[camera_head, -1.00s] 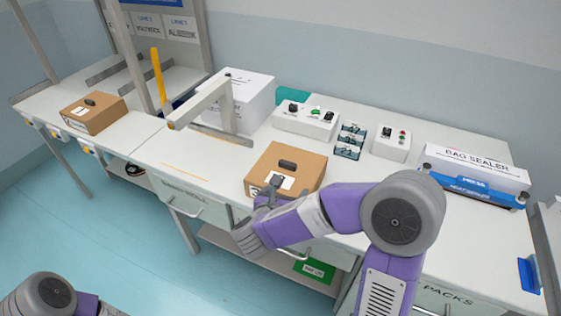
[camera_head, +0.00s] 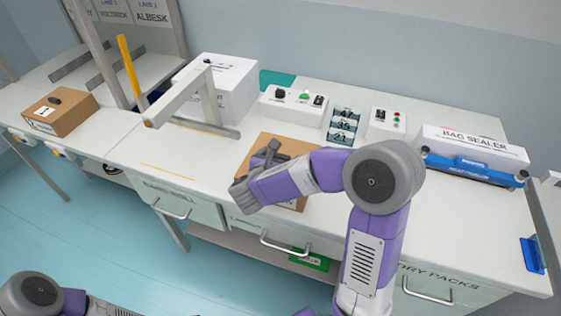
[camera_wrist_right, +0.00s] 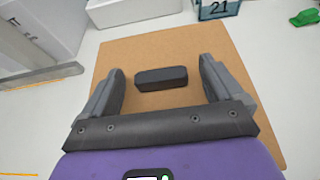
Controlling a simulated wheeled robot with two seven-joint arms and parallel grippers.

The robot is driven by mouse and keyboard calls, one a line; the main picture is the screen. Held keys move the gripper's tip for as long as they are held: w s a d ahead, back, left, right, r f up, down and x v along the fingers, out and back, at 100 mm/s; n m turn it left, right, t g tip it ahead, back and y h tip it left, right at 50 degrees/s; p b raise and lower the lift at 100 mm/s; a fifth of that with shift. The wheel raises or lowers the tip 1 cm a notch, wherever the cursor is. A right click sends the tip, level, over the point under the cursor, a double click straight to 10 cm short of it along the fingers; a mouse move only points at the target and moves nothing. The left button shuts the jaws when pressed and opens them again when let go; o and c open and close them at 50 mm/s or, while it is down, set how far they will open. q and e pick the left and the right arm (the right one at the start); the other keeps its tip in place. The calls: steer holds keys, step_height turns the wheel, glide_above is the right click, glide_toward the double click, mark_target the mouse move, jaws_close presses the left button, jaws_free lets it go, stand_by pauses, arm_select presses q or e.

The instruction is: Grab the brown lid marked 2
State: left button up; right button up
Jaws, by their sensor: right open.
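A brown box lid (camera_head: 287,138) with a dark handle sits on the middle of the bench, largely covered by my right arm in the head view. In the wrist view the brown lid (camera_wrist_right: 165,45) fills the middle, with its dark bar handle (camera_wrist_right: 161,78) between the fingers. My right gripper (camera_wrist_right: 160,73) is open over the lid, one finger on each side of the handle and apart from it. In the head view my right gripper (camera_head: 272,150) is above the lid. The lid's mark is hidden now. My left gripper is out of view.
Another brown box (camera_head: 62,113) with a dark handle and white label stands at the left. A white box (camera_head: 222,85), a grey angled bar (camera_head: 180,97) and control boxes (camera_head: 292,103) stand behind. A bag sealer (camera_head: 474,150) is at right. The bench front right is clear.

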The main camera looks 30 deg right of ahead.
steer(key=c, duration=1.1)
